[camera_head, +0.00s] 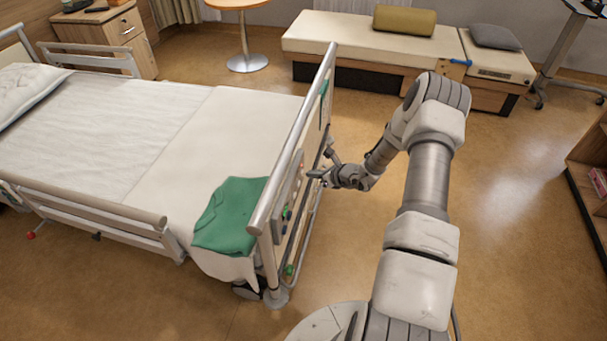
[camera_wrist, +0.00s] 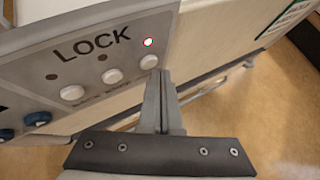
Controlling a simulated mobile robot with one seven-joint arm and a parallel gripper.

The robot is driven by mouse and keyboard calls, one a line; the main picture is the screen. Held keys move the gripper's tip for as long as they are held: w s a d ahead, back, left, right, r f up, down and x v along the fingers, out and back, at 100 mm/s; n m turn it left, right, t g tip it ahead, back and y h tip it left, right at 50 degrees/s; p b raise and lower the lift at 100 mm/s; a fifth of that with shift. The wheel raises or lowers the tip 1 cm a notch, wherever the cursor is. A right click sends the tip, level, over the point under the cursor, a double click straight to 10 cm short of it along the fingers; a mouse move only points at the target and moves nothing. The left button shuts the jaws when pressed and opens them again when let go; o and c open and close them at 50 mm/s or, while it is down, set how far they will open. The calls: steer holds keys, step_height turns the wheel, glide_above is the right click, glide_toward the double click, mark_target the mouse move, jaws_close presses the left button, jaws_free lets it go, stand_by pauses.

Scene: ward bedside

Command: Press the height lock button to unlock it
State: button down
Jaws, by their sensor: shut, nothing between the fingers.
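The control panel (camera_wrist: 30,60) on the bed's foot end carries the word LOCK, also seen edge-on in the head view (camera_head: 285,198). Under the word sit three white buttons: left (camera_wrist: 72,92), middle (camera_wrist: 112,75) and right (camera_wrist: 149,62). The small captions under them are too blurred to read, so I cannot tell which is height. A red light (camera_wrist: 148,42) glows above the right button; the other two lights are dark. My gripper (camera_wrist: 160,74) is shut and empty, its fingertips at the right button's lower right edge. I cannot tell whether they touch it.
Blue buttons (camera_wrist: 37,118) sit lower left on the panel. The foot rail (camera_head: 290,150) rises beside my gripper in the head view. A green cloth (camera_head: 230,215) lies on the mattress. Open floor (camera_head: 500,190) spreads to the right, with a bench (camera_head: 350,40) behind.

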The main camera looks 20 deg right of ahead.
steer(key=shift+w+a, duration=0.25)
steer(key=shift+a, duration=0.15)
stand_by(0.7)
stand_by(0.3)
steer(key=shift+s+d, duration=0.5)
steer(key=shift+d, duration=0.2)
steer(key=shift+s+d, duration=0.7)
steer(key=shift+d, duration=0.35)
steer(key=shift+s+d, duration=0.7)
steer(key=shift+d, duration=0.35)
steer(key=s+d+r, duration=0.2)
steer(key=s+d, duration=0.2)
steer(key=d, duration=0.2)
steer(key=shift+s+d+p, duration=0.25)
steer(key=shift+d+p, duration=0.05)
steer(key=shift+p, duration=0.15)
